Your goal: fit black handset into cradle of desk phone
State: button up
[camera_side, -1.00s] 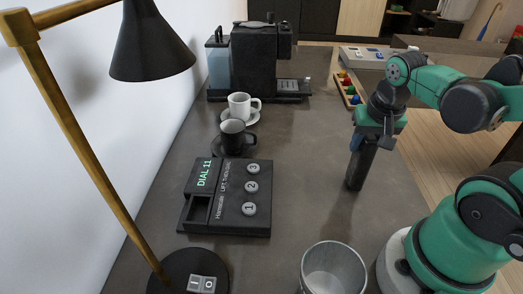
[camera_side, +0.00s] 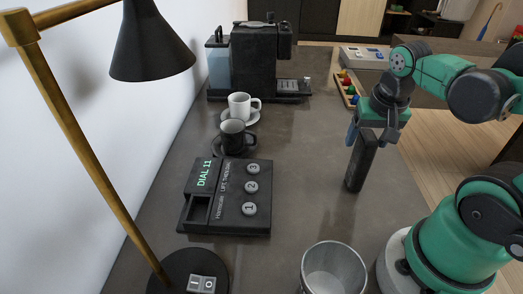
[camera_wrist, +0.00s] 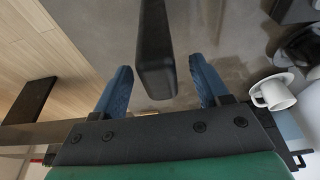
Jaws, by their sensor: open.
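The black handset (camera_side: 360,162) stands on its end on the dark counter, right of the desk phone, slightly tilted. In the wrist view the handset (camera_wrist: 155,50) lies between my two blue fingers, with a gap on each side. My gripper (camera_side: 359,138) is open at the handset's upper end; it also shows in the wrist view (camera_wrist: 160,68). The black desk phone (camera_side: 229,197) lies on the counter, with round buttons 1, 2 and 3 and a "DIAL 11" label. Its cradle (camera_side: 197,211) is an empty recess at the left side.
A metal bin (camera_side: 333,270) stands at the front. A lamp (camera_side: 150,45) rises on the left. A black cup (camera_side: 234,137), a white cup (camera_side: 240,105) and a coffee machine (camera_side: 262,60) stand behind the phone. The counter between phone and handset is clear.

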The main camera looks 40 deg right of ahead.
jog(key=v, duration=1)
jog(key=w+a+f+n+t+y, duration=0.1)
jog(key=w+a+f+n+t, duration=0.2)
jog(key=w+n, duration=0.3)
jog(key=shift+w+a+f+t, duration=0.35)
jog(key=shift+a+f, duration=0.35)
jog(key=shift+a, duration=0.15)
jog(key=o, duration=0.5)
jog(key=a+n, duration=0.1)
jog(key=w+f+n+t, duration=0.1)
jog(key=a+n+y, duration=0.1)
jog(key=shift+w+a+f, duration=0.35)
